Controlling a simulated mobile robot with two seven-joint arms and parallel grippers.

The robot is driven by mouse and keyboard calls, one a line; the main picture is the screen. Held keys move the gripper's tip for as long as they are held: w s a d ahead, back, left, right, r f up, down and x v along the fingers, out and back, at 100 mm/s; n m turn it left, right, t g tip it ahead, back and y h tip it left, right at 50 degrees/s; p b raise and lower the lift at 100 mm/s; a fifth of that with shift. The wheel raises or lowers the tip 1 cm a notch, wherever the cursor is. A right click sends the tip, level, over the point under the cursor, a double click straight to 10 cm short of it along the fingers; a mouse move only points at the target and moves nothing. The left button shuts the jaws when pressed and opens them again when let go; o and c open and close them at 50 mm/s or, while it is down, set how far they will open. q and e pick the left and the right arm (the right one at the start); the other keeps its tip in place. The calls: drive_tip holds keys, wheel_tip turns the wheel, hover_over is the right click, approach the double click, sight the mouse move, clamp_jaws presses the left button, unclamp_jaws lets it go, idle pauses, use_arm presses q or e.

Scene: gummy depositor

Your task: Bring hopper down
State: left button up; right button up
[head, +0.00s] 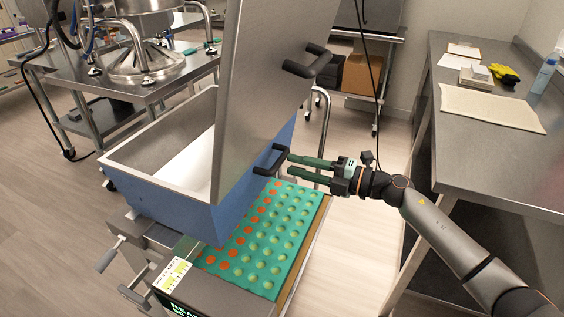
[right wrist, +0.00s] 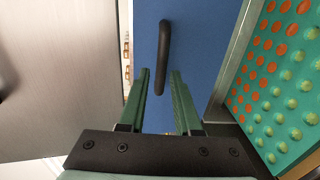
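The hopper (head: 180,204) is a blue-sided, open-topped box with a pale inside, standing over one end of a green mold tray (head: 290,232). A black handle (head: 268,160) sticks out from its blue end wall; it also shows in the right wrist view (right wrist: 163,60). My right gripper (head: 290,165) is open beside this handle. In the right wrist view its two green fingers (right wrist: 158,85) point at the blue wall, with the handle's lower end between or just beyond the tips; contact cannot be told. My left gripper is not in view.
A large steel panel (head: 250,90) with a second black handle (head: 308,62) stands steeply tilted over the hopper. A steel table (head: 490,145) with gloves, a board and a bottle is at right. Another steel table (head: 125,85) bears a metal vessel at left. Floor shows between.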

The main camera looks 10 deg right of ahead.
drive_tip(key=v, duration=0.7)
drive_tip(key=shift+b, duration=0.35)
drive_tip(key=s+a+f+m+h+p, duration=0.3)
drive_tip(key=s+f+m+h+p, duration=0.5)
drive_tip(key=s+f+m, duration=1.6)
drive_tip(key=s+m+h, duration=0.2)
drive_tip(key=m+h, duration=0.1)
drive_tip(key=h, duration=0.1)
drive_tip(key=shift+s+f+g, duration=0.15)
drive_tip(key=shift+f+g, duration=0.05)
drive_tip(key=shift+g, duration=0.1)
